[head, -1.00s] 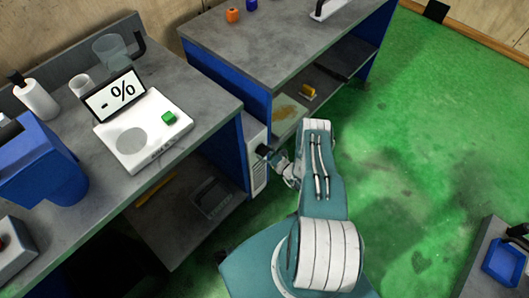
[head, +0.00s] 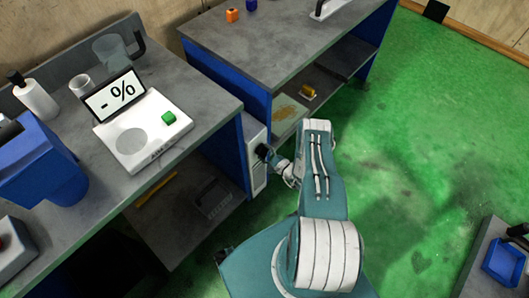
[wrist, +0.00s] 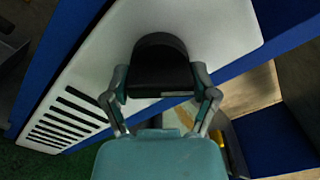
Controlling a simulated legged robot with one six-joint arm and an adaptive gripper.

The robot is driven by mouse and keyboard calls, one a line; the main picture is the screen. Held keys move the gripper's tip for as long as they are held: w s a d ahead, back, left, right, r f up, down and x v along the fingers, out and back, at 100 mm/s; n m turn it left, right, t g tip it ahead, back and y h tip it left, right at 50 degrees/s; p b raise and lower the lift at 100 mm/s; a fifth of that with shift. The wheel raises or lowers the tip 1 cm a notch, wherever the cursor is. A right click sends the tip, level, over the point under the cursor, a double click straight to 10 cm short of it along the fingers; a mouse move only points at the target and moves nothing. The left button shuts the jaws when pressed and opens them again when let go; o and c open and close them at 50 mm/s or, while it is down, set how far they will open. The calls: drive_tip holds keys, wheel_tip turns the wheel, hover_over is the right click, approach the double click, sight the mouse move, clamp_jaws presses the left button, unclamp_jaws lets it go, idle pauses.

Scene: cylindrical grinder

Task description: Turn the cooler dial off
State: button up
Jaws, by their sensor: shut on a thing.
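The cooler (head: 257,170) is a white box with a vented front, set between the two benches. Its white panel (wrist: 215,30) fills the upper middle of the wrist view, with dark vent slots at the lower left. The black dial (wrist: 160,62) sticks out from this panel. My gripper (wrist: 162,92) is shut on the dial, one finger on each side of it. In the head view my gripper (head: 268,156) reaches the cooler's front, and the dial is mostly hidden there. The dial's setting cannot be read.
The left bench (head: 215,110) holds a white scale (head: 158,152) with a green cube (head: 169,118). A second bench (head: 290,55) stands behind the cooler, with shelves below. The green floor (head: 430,130) is open to the right. A blue tray (head: 504,262) lies at lower right.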

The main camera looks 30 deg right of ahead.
drive_tip(key=n, duration=0.3)
drive_tip(key=shift+s+a+f+n, duration=0.1)
drive_tip(key=shift+s+f+n, duration=0.1)
drive_tip(key=shift+f+n, duration=0.1)
drive_tip(key=shift+n, duration=1.9)
drive_tip(key=o, duration=1)
drive_tip(key=shift+r, duration=0.1)
drive_tip(key=shift+w, duration=0.1)
drive_tip(key=shift+d, duration=0.2)
drive_tip(key=v, duration=1.2)
